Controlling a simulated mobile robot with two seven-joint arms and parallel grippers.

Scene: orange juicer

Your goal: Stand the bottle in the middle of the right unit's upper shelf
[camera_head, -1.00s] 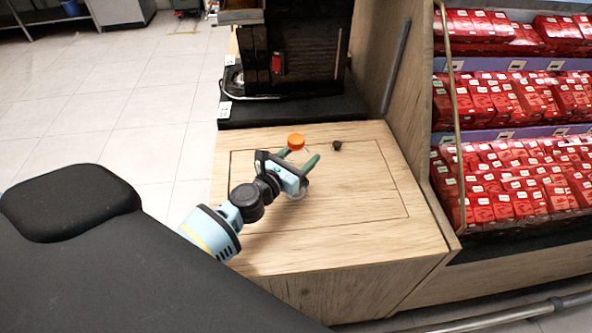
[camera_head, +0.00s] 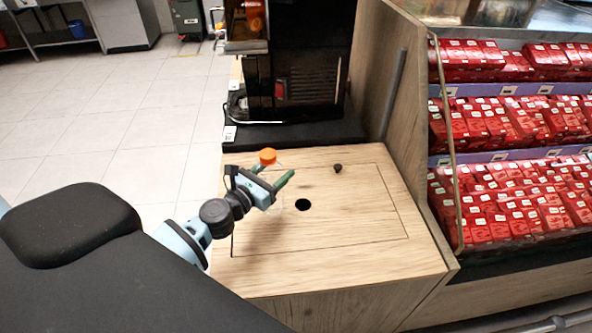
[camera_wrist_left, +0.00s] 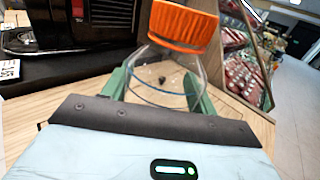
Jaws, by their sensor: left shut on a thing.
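A clear bottle with an orange cap (camera_head: 267,157) is between the green fingers of my left gripper (camera_head: 281,175). In the left wrist view the bottle's orange cap (camera_wrist_left: 184,27) and clear shoulder show between the two fingers, and the left gripper is shut on it. The bottle stands roughly upright over the wooden counter (camera_head: 350,235); I cannot tell how far its base is above the top. The right unit (camera_head: 408,110) has shelves filled with red boxes. My right gripper is not in view.
A dark juicer machine (camera_head: 297,60) stands on a black base at the back of the counter. A dark hole (camera_head: 303,204) and a small black knob (camera_head: 337,168) are on the counter top. Tiled floor (camera_head: 130,120) is open at left.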

